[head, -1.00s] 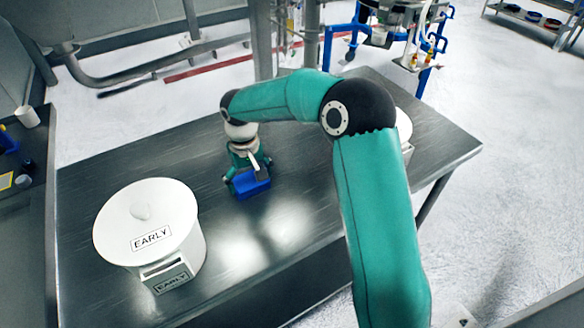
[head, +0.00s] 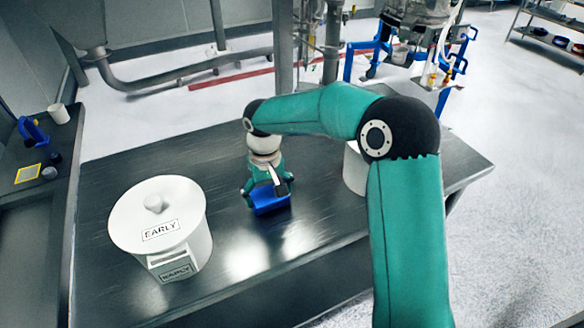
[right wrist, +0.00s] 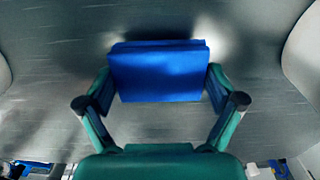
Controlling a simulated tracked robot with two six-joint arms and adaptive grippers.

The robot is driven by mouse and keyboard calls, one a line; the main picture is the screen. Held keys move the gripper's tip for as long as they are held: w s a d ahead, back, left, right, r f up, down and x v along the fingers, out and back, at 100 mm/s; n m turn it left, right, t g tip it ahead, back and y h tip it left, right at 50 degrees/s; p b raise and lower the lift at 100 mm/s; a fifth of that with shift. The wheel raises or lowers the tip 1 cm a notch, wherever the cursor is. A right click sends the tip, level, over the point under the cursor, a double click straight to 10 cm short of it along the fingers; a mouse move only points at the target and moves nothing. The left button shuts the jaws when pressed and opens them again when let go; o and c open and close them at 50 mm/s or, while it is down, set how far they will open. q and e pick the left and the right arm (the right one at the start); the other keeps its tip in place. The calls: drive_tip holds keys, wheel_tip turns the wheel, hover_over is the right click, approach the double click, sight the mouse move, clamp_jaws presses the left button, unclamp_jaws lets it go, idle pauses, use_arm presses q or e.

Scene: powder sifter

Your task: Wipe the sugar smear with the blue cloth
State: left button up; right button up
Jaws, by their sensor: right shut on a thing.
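The blue cloth (head: 271,203) is a folded block between the fingers of my right gripper (head: 266,192), low over the dark metal table (head: 110,276). In the right wrist view the cloth (right wrist: 158,72) fills the gap between the two green fingers of my right gripper (right wrist: 160,88), which is shut on it. I cannot tell whether the cloth touches the table. No sugar smear can be made out; pale patches on the table look like light reflections. My left gripper is not in view.
A white lidded tub (head: 160,226) marked EARLY stands on the table's left part. Another white container (head: 355,169) is partly hidden behind my right arm. A side counter at far left holds a white cup (head: 58,113) and a blue item (head: 33,131).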

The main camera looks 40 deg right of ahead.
wheel_tip(320, 180, up, 3)
drive_tip(key=shift+s+r+p, duration=0.1)
drive_tip(key=shift+p, duration=0.75)
drive_tip(key=shift+r+p, duration=0.75)
drive_tip(key=shift+r, duration=0.2)
